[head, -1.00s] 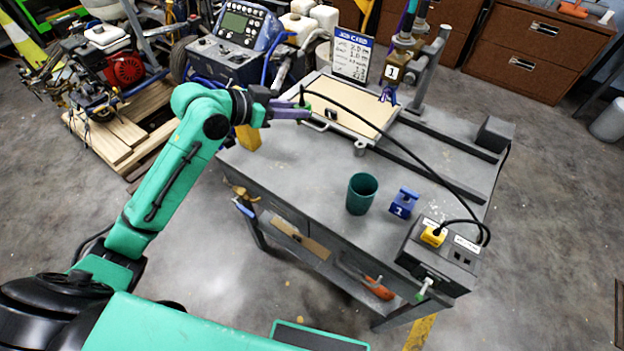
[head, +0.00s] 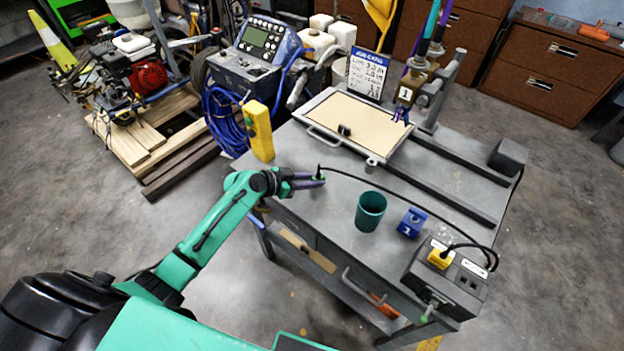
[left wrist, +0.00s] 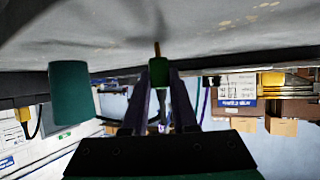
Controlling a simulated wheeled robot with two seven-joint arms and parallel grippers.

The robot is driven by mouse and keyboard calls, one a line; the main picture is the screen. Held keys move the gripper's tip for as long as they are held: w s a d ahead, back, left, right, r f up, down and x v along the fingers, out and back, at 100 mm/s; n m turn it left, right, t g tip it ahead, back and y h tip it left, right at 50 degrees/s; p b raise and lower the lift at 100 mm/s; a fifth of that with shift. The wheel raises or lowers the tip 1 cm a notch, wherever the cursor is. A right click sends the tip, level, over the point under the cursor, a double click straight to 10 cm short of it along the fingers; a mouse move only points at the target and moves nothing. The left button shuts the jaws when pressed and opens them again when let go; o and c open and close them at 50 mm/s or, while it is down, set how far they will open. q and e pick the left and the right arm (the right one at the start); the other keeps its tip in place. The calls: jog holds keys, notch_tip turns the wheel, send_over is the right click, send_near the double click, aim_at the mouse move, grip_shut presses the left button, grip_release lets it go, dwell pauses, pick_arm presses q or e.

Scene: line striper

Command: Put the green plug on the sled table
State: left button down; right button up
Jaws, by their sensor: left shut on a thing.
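My left gripper (head: 318,180) is shut on the green plug (left wrist: 158,72), whose green body shows between the two fingers in the left wrist view. In the head view the fingers mostly hide the plug, and a black cable runs from there. The gripper is over the bench's near left part, in front of the sled table. The sled table (head: 366,122) is a beige board in a grey frame with a front handle, at the back of the bench. A small black block (head: 344,130) sits on it. The plug is apart from the board. My right gripper is not in view.
A teal cup (head: 370,211) and a blue block marked 1 (head: 411,223) stand on the bench (head: 325,217). The black cable (head: 440,206) arcs right toward a power box (head: 445,277) with a yellow plug. A yellow pendant (head: 259,130) stands at the bench's left edge.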

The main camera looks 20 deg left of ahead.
pick_arm(q)
jog(key=c, duration=0.7)
grip_release()
jog(key=b+v, duration=0.1)
jog(key=v, duration=1.1)
jog(key=shift+b, duration=0.4)
